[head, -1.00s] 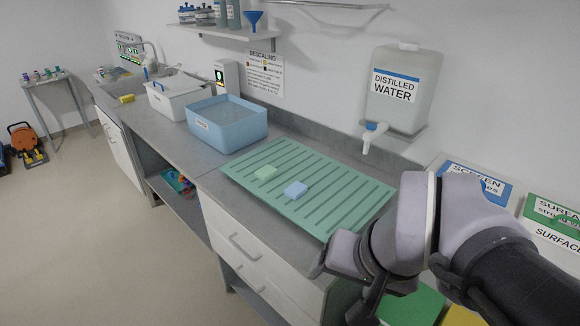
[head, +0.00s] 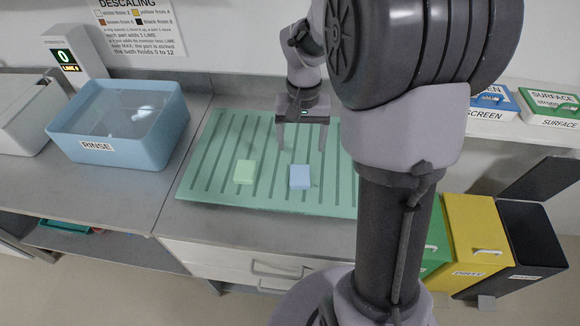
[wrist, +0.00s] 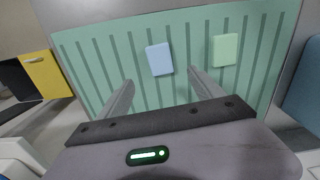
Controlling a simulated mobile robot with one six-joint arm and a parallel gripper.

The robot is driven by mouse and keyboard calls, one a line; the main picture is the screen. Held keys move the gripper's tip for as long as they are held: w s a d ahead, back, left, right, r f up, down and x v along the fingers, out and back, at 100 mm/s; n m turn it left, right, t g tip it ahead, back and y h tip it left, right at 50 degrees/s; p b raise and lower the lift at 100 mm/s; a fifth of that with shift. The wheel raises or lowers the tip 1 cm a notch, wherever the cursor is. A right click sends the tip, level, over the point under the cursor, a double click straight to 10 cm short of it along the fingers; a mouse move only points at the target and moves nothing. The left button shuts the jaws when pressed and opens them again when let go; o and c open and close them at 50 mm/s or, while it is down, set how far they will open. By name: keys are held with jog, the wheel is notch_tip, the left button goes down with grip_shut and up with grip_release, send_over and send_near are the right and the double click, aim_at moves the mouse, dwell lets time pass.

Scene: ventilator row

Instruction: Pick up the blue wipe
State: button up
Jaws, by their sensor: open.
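The blue wipe (head: 299,176) is a small light-blue block lying on the green ribbed mat (head: 222,130). A pale green wipe (head: 245,171) lies to its left in the head view. My gripper (head: 302,148) is open and empty, pointing down above the mat, behind the blue wipe as the head sees it. In the wrist view the blue wipe (wrist: 159,59) is ahead of the fingertips of my gripper (wrist: 160,80), roughly between them and nearer the left one. The green wipe (wrist: 225,49) is to the right there. Neither wipe is touched.
A blue RINSE tub (head: 120,125) of liquid stands left of the mat. Descaling signs hang on the wall behind. Yellow (head: 470,240) and dark bins stand at the right, below a shelf with labelled SCREEN and SURFACE boxes (head: 548,106).

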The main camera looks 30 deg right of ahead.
jog(key=b, duration=0.2)
send_over(300, 174)
notch_tip(300, 174, down, 7)
jog(key=shift+a+r, duration=0.1)
jog(key=shift+a, duration=0.05)
notch_tip(300, 174, down, 6)
jog(key=b, duration=0.3)
jog(key=shift+r, duration=0.25)
jog(key=c, duration=1.4)
